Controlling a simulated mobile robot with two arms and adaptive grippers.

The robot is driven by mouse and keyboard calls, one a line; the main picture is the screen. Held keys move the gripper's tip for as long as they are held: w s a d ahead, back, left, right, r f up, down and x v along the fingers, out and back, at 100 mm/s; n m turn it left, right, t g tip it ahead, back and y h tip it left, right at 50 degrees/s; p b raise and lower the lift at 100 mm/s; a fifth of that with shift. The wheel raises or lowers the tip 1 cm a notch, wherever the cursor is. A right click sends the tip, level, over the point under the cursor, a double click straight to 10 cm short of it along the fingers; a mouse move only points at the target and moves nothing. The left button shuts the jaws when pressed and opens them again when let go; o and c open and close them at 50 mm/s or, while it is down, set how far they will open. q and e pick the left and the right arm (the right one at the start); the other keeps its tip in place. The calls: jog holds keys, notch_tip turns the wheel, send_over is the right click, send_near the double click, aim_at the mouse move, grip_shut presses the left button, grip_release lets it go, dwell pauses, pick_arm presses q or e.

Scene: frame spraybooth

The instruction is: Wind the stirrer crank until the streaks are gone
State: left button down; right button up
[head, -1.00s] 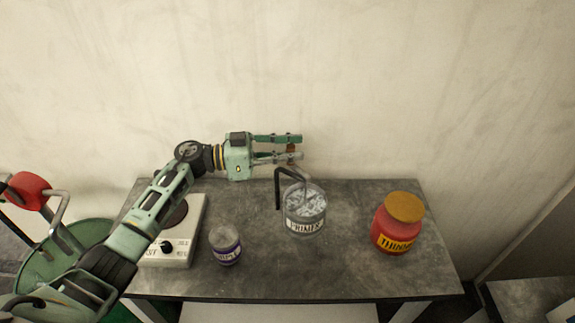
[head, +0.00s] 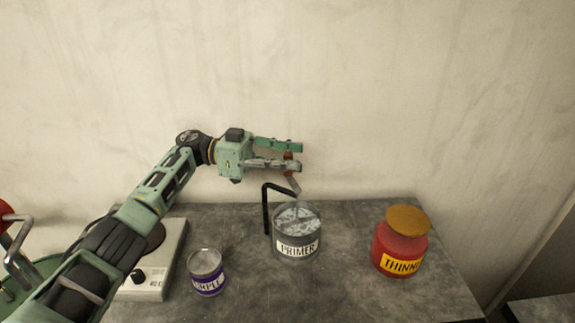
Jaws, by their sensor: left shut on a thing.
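The grey primer can (head: 296,247) stands on the table with a white PRIMER label facing me. Pale streaks show in the grey paint (head: 301,214) in its open top. The stirrer crank (head: 293,186) rises from the can, with a short brown handle (head: 288,157) at its upper end. A black bent bracket (head: 266,208) stands at the can's left side. My left gripper (head: 297,157) reaches in from the left, above the can, with its fingers shut on the crank handle. The fingers partly hide the handle. My right gripper is out of view.
A purple-labelled jar (head: 207,272) stands left of the can, and a red thinner jar (head: 400,245) with an orange lid stands right. A pale hotplate (head: 159,276) is at the left, partly behind my arm. The wall is close behind. Table (head: 345,285) is clear in front.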

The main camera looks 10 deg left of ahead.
pick_arm(q)
jog(key=c, duration=1.6)
grip_release()
jog(key=shift+c, duration=0.2)
jog(key=a, duration=0.7)
jog(key=shift+a, duration=0.2)
